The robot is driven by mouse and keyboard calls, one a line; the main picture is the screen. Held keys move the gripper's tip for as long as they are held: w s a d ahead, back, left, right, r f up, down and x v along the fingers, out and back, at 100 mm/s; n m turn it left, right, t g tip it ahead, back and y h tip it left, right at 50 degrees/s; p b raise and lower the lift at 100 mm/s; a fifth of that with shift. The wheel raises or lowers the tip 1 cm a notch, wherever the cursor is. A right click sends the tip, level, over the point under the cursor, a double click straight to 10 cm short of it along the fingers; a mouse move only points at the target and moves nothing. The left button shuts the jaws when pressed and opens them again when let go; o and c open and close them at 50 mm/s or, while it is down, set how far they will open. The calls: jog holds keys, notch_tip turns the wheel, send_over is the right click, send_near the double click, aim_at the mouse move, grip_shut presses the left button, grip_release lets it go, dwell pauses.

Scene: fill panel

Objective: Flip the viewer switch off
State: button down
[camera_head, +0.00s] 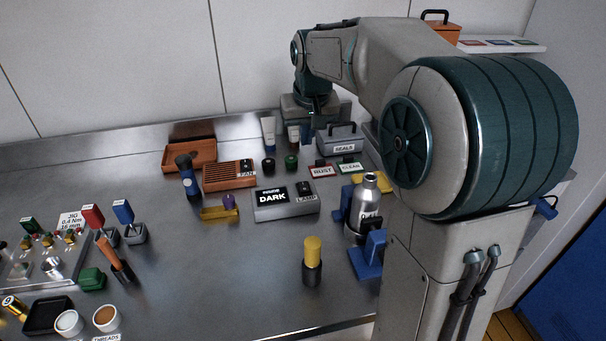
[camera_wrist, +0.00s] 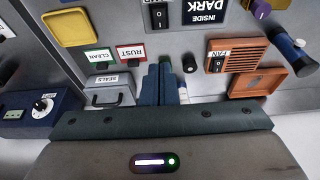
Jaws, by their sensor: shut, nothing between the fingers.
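A grey box with a black sign reading INSIDE DARK (camera_head: 272,197) stands mid-bench; it looks like the viewer. Its black rocker switch (camera_head: 304,188) sits at the top right above a LAMP label. In the wrist view the box is upside down at the top edge, partly cut off, with the switch (camera_wrist: 159,14) beside the sign. I cannot tell which way the rocker is tipped. My gripper (camera_wrist: 161,70) is shut and empty, its fingers pointing at the bench behind the box, apart from the switch. In the head view its fingertips are hard to make out.
An orange FAN box (camera_head: 229,176) with its own switch stands left of the viewer. Bare bench lies in front of the viewer.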

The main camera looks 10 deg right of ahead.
jog(key=shift+a, duration=0.15)
send_near(302, 182)
jog(key=x, duration=0.5)
jog(key=shift+w+p, duration=0.25)
jog(key=shift+p, duration=0.15)
jog(key=shift+f, duration=0.7)
jog(key=shift+p, duration=0.3)
